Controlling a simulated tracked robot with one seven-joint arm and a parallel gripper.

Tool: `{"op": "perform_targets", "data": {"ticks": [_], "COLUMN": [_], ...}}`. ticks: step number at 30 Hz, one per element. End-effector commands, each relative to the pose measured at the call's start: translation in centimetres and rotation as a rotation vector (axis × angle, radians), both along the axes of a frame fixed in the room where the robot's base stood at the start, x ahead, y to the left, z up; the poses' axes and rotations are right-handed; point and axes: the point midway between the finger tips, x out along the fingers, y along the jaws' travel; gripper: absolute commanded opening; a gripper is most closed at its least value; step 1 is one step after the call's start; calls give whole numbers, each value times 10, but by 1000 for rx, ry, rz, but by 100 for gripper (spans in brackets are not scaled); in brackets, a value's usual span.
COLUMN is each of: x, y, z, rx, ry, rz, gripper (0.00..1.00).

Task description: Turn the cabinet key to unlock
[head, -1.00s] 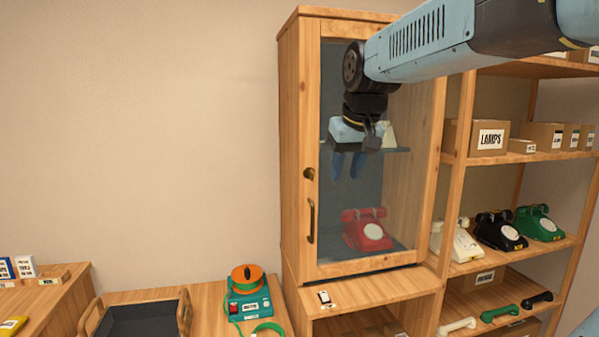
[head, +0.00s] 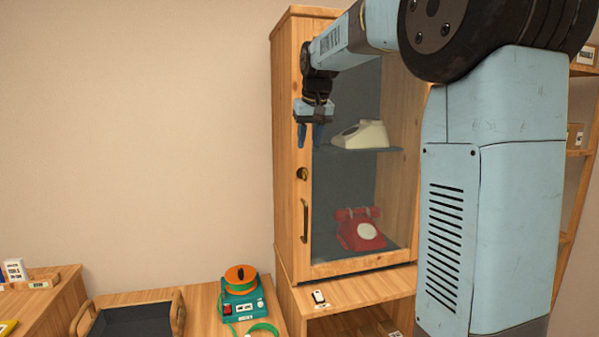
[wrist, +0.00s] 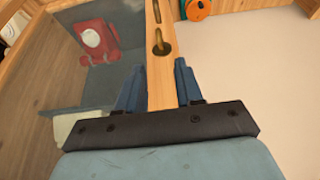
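The wooden cabinet (head: 284,120) has a glass door with a wooden frame. A brass lock piece (head: 303,173) sits on the door's left stile above a dark brass pull handle (head: 305,221). The brass piece also shows in the wrist view (wrist: 162,48); I cannot make out whether a key is in it. My gripper (head: 309,136) points down above the lock, in front of the stile. Its blue fingers are apart with nothing held. In the wrist view, the stile appears between the fingers (wrist: 158,85).
A red phone (head: 360,230) and a cream phone (head: 366,135) stand behind the glass. A small white-and-black item (head: 319,298) lies on the ledge below. A teal device with an orange reel (head: 241,291) and a dark tray (head: 130,318) are at lower left. The wall side is clear.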

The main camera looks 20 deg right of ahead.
Motion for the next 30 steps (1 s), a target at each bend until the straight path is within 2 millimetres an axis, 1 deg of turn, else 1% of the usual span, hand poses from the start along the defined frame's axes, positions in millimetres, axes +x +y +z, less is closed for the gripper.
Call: {"op": "perform_targets", "data": {"ticks": [1, 3, 9, 15, 21, 30], "x": [4, 9, 22, 33, 39, 41], "y": [0, 0, 0, 0, 1, 1], "z": [-10, -22, -54, -81, -96, -99], "rx": [0, 0, 0, 0, 0, -1], "ry": [2, 3, 3, 1, 0, 0], "rz": [0, 0, 1, 1, 1, 2], "gripper": [36, 36, 36, 36, 36, 36]}}
